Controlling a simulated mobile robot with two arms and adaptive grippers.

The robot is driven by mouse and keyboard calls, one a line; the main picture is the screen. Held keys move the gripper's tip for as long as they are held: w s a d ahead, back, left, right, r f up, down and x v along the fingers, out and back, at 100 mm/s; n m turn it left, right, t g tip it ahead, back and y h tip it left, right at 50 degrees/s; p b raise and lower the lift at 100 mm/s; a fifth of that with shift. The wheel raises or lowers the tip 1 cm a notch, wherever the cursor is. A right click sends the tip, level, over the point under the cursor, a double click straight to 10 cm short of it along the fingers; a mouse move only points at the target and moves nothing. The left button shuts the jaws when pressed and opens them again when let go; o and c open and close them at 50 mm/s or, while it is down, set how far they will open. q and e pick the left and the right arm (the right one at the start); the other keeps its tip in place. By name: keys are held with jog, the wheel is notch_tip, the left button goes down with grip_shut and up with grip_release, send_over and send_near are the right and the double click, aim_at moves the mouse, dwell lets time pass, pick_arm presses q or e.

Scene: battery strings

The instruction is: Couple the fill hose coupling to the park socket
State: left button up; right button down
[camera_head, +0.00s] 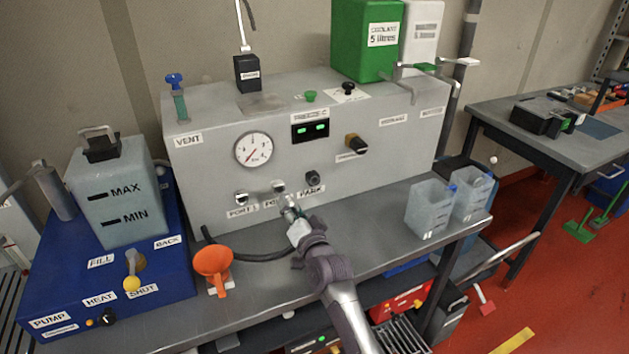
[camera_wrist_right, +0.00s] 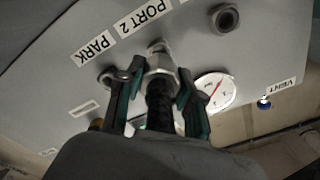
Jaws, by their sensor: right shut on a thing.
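My right gripper (camera_head: 298,228) is shut on the silver fill hose coupling (camera_head: 289,208) in front of the grey panel. In the right wrist view the coupling (camera_wrist_right: 159,70) sits between the two fingers, with the black hose (camera_wrist_right: 160,105) behind it. The park socket (camera_head: 312,177) is a dark round fitting above the PARK label (camera_head: 312,190), up and right of the coupling. In the right wrist view the coupling points near a fitting beside the PORT 2 label (camera_wrist_right: 142,15). I cannot tell whether it touches anything. My left gripper is not in view.
The hose (camera_head: 250,256) curves left over the bench. Two clear jugs (camera_head: 430,208) stand to the right. A blue pump unit (camera_head: 165,268) is at the left. The bench between gripper and jugs is clear.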

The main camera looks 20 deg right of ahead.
jog(key=shift+s, duration=0.1)
jog(key=shift+s+r+p, duration=0.1)
jog(key=shift+s+p, duration=0.65)
jog(key=shift+s, duration=0.25)
jog(key=shift+s+p, duration=0.7)
jog(key=shift+s, duration=0.75)
jog(key=shift+d, duration=0.1)
jog(key=shift+d, duration=0.3)
jog(key=d+m+b, duration=0.1)
jog(key=d+m, duration=0.1)
jog(key=d, duration=0.7)
jog(key=shift+s+d, duration=0.2)
